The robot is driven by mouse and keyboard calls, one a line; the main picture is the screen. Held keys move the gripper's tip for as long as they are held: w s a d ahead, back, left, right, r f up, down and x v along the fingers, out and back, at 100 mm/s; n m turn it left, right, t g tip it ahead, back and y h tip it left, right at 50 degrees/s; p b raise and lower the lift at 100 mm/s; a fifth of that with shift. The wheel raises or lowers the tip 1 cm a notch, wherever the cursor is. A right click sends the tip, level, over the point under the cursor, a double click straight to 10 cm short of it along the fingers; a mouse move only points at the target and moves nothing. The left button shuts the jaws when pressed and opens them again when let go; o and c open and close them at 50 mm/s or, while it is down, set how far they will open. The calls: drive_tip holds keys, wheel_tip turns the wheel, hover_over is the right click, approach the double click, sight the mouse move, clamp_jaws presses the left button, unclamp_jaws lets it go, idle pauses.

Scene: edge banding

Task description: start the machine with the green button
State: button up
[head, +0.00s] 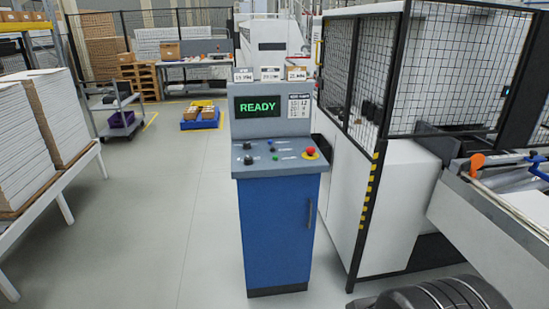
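The machine's control console (277,232) is a blue cabinet with a grey sloped panel, standing in the middle of the head view. Its screen (258,106) reads READY in green letters. The sloped panel carries small buttons (273,149) at its middle, too small for me to tell surely which is the green one. Two black knobs (248,153) sit at the panel's left. A red mushroom button (310,151) on a yellow base sits at its right. My gripper is not in view, and nothing covers the panel.
A fenced machine (398,200) with black mesh guards stands close at the console's right, with an infeed table (490,235) in front. A bench with white panel stacks (22,140) is at the left. A trolley (120,118) stands behind. The floor left of the console is clear.

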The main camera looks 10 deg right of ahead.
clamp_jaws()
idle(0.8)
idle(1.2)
